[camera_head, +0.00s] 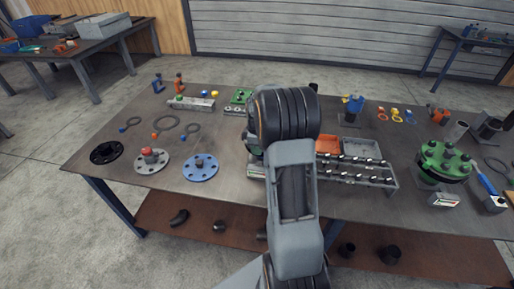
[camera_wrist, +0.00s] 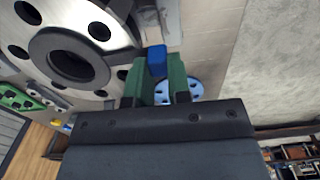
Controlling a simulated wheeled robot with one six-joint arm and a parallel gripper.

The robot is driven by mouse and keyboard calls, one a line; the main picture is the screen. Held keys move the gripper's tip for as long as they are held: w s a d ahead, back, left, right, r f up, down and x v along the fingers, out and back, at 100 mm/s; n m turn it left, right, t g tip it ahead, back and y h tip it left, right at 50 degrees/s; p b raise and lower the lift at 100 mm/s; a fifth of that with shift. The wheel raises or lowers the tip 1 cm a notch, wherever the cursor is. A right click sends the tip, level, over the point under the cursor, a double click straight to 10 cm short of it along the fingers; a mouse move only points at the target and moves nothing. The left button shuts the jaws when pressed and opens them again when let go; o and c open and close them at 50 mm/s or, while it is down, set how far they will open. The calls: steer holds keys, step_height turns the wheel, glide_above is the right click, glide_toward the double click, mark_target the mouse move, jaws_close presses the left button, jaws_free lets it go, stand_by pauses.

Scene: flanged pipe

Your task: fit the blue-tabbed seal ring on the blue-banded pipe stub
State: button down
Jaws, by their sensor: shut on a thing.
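In the wrist view my gripper (camera_wrist: 160,78) has green fingers shut on a blue tab (camera_wrist: 157,60). In the head view my arm hides the gripper and this flange. Another ring with a blue tab (camera_head: 134,121) lies on the table at the left. I cannot make out a blue band on any pipe stub.
A bolt rack (camera_head: 355,172) and a green flange (camera_head: 446,160) stand right of my arm.

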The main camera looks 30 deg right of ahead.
steer(key=c, duration=1)
jaws_free()
step_height(320, 180, up, 23)
steer(key=p, duration=0.6)
steer(key=shift+p, duration=0.35)
steer(key=shift+f, duration=0.1)
